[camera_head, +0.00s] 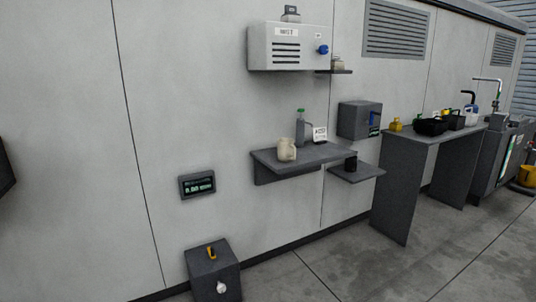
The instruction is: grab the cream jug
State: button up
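The cream jug (286,150) stands upright on a dark grey wall shelf (270,163), near the shelf's left front part. It is small and rounded in this view, and nothing covers it. My gripper is not in the head view.
A green-topped bottle (301,125) and a white card (320,134) stand behind and right of the jug. A lower shelf (362,175) bears a dark cup (350,163). A floor box (213,268) stands below left, and a dark table (399,190) is at right.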

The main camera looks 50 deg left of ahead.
aim_at(286, 151)
jog(key=u, duration=0.5)
jog(key=i, duration=0.9)
jog(key=u, duration=1.15)
jog(key=i, duration=0.6)
jog(key=u, duration=0.45)
